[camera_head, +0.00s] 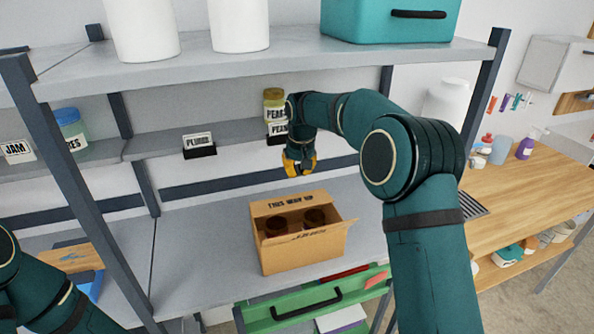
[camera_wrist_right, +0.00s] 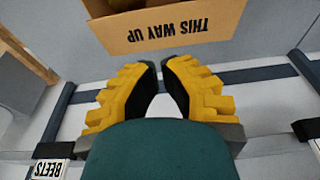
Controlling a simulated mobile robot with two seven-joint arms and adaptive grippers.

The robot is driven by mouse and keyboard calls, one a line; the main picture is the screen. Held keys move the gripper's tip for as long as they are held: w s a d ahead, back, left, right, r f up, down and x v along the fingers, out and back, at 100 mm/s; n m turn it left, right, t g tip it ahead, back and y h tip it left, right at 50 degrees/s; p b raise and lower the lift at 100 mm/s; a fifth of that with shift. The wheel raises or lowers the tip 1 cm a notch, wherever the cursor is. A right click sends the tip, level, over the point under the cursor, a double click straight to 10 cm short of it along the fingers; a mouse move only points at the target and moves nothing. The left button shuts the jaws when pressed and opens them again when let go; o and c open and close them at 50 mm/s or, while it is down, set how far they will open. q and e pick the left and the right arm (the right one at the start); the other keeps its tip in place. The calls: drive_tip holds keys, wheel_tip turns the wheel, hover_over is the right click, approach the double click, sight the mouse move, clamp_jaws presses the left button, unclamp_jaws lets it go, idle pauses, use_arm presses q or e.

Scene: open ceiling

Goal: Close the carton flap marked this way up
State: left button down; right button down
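An open cardboard carton (camera_head: 290,258) stands on the grey middle shelf, with two dark-lidded jars (camera_head: 314,217) inside. The flap marked THIS WAY UP (camera_head: 287,203) stands up along the carton's back edge; its printed face also shows upside down in the right wrist view (camera_wrist_right: 175,35). My right gripper (camera_head: 299,169), with yellow fingers, is above and behind that flap, apart from it. In the right wrist view its fingertips (camera_wrist_right: 161,62) are a small gap apart with nothing between them. My left arm shows at the lower left; its gripper is out of frame.
The upper shelf (camera_head: 290,56) overhangs the space, bearing white containers and a teal box (camera_head: 390,20). An open green drawer (camera_head: 315,310) is below the carton. The shelf left of the carton is clear.

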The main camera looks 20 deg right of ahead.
sight(298, 206)
drive_tip(key=x, duration=0.9)
drive_tip(key=shift+s+f, duration=0.3)
drive_tip(key=shift+f, duration=0.05)
drive_tip(key=shift+s+f, duration=0.15)
drive_tip(key=shift+f, duration=0.65)
drive_tip(key=shift+b, duration=0.3)
drive_tip(key=f+t+b, duration=0.1)
drive_tip(key=b, duration=0.2)
drive_tip(key=shift+s, duration=0.2)
drive_tip(key=shift+s+f, duration=0.1)
drive_tip(key=shift+f, duration=0.1)
drive_tip(key=shift+r, duration=0.1)
drive_tip(key=shift+r+p, duration=0.35)
drive_tip(key=shift+r, duration=0.35)
